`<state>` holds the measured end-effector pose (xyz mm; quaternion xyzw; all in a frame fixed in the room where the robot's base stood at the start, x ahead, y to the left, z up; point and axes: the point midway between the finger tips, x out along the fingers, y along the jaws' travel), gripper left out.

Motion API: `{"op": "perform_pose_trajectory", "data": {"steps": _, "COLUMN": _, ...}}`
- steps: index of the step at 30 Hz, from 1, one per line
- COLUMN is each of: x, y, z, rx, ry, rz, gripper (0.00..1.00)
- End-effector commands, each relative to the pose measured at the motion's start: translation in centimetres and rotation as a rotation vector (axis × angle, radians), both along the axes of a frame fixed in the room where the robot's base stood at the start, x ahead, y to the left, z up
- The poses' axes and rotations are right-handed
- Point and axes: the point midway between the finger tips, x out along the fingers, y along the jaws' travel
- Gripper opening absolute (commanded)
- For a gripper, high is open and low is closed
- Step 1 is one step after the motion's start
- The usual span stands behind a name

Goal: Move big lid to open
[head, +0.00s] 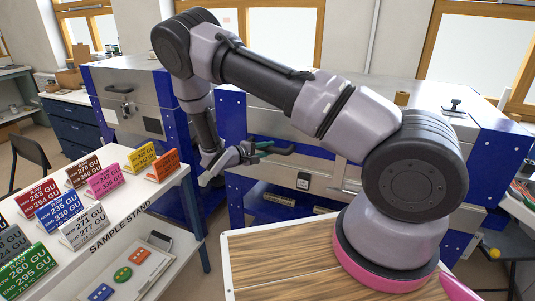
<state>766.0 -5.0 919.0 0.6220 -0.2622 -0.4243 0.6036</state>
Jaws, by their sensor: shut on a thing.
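The big kiln stands behind my arm, with a blue frame and a grey metal lid (436,94). The lid lies flat and looks closed, though my arm covers much of it. A dark bar handle (284,151) sticks out at the kiln's front. My gripper (258,151) is at the left end of this handle and is shut on it. The fingertips are small and partly blend with the dark handle.
A smaller blue and grey kiln (125,93) stands at the left. A white sample stand (134,205) with several coloured cards is at the front left. A wooden surface (275,265) lies below my arm. A chair (31,150) is at the far left.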

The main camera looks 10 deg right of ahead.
Motion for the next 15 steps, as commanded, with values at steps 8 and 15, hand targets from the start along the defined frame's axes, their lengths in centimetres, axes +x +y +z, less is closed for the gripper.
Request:
{"op": "perform_pose_trajectory", "data": {"steps": 8, "x": 0.6, "y": -0.2, "z": 7.3, "rx": 0.065, "ry": 0.069, "rz": 0.001, "gripper": 0.00}}
{"op": "perform_pose_trajectory", "data": {"steps": 15, "x": 1.8, "y": -1.2, "z": 15.3, "rx": 0.134, "ry": 0.159, "rz": -0.001, "gripper": 0.00}}
